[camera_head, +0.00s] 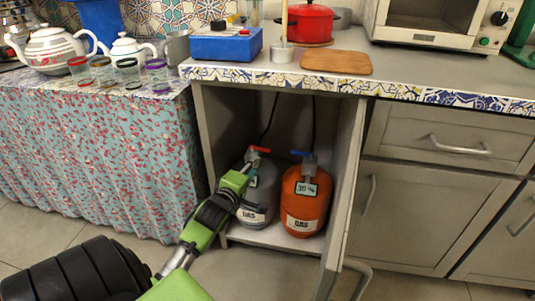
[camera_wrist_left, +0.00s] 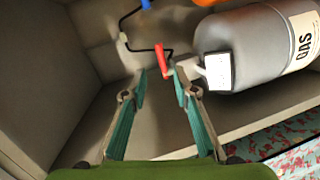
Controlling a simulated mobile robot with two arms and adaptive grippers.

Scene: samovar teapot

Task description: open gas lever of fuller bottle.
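A grey gas bottle (camera_head: 261,196) with a red lever (camera_head: 259,149) stands in the open cabinet. To its right is an orange gas bottle (camera_head: 303,203) with a blue lever (camera_head: 301,153). The orange bottle's tag seems to read about 30 %; the grey one's tag is mostly hidden by my arm. My left gripper (camera_head: 244,167) is at the grey bottle's top left. In the left wrist view its fingers (camera_wrist_left: 161,85) are apart, with the red lever (camera_wrist_left: 162,58) just at the fingertips and the grey bottle (camera_wrist_left: 256,48) at right. I cannot tell whether they touch the lever. My right gripper is not in view.
The open cabinet door (camera_head: 343,190) stands to the right of the bottles. The cabinet's left wall is close to my arm. A counter (camera_head: 400,72) above holds a blue box (camera_head: 226,46), a red pot (camera_head: 306,22) and a cutting board (camera_head: 336,62). Dark hoses run behind the bottles.

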